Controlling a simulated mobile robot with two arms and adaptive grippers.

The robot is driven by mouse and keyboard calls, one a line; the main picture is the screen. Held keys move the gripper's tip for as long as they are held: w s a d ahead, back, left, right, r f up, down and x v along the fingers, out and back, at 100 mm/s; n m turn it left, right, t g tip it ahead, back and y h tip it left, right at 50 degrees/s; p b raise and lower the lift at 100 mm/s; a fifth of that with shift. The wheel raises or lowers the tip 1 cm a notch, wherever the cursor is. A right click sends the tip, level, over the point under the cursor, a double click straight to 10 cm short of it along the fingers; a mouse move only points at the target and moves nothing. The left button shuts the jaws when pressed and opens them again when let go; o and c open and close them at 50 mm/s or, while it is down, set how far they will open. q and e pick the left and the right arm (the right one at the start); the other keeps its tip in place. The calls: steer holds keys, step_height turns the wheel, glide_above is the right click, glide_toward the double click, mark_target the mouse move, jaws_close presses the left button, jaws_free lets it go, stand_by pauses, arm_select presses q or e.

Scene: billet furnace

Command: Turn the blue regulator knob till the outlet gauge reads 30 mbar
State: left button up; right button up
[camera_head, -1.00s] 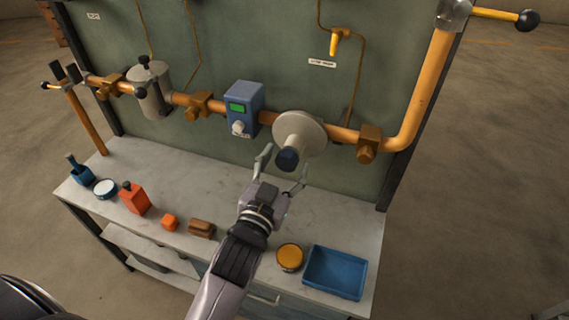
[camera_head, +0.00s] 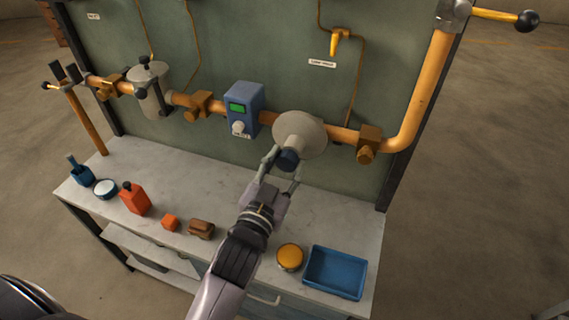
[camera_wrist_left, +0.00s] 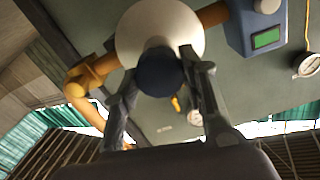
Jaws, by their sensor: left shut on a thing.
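The blue regulator knob (camera_head: 289,159) sticks out from the front of the round grey regulator body (camera_head: 301,133) on the yellow pipe. My left gripper (camera_head: 281,170) is shut on the knob, one finger on each side. In the left wrist view the dark blue knob (camera_wrist_left: 159,72) shows between the two fingers (camera_wrist_left: 160,90), under the pale regulator body (camera_wrist_left: 160,30). A round white-faced gauge (camera_wrist_left: 307,65) is at the right edge of the wrist view; its reading is too small to tell. My right gripper is not seen.
A blue box with a green display (camera_head: 243,108) sits on the pipe left of the regulator. The bench (camera_head: 225,183) below carries a blue tray (camera_head: 335,272), a yellow-lidded tin (camera_head: 290,256), a brown block (camera_head: 201,229) and an orange bottle (camera_head: 134,198).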

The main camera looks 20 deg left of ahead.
arm_select(q)
steer(key=shift+r+m+p, duration=0.25)
steer(key=shift+m+p, duration=0.6)
steer(key=shift+m, duration=0.35)
steer(key=shift+f+m, duration=0.2)
steer(key=shift+m, duration=0.6)
steer(key=o, duration=1.2)
steer(key=shift+c, duration=0.2)
steer(key=shift+s, duration=0.15)
steer(key=shift+s+f, duration=0.15)
steer(key=shift+s, duration=0.15)
steer(key=s, duration=1.1)
steer(key=shift+a, duration=0.15)
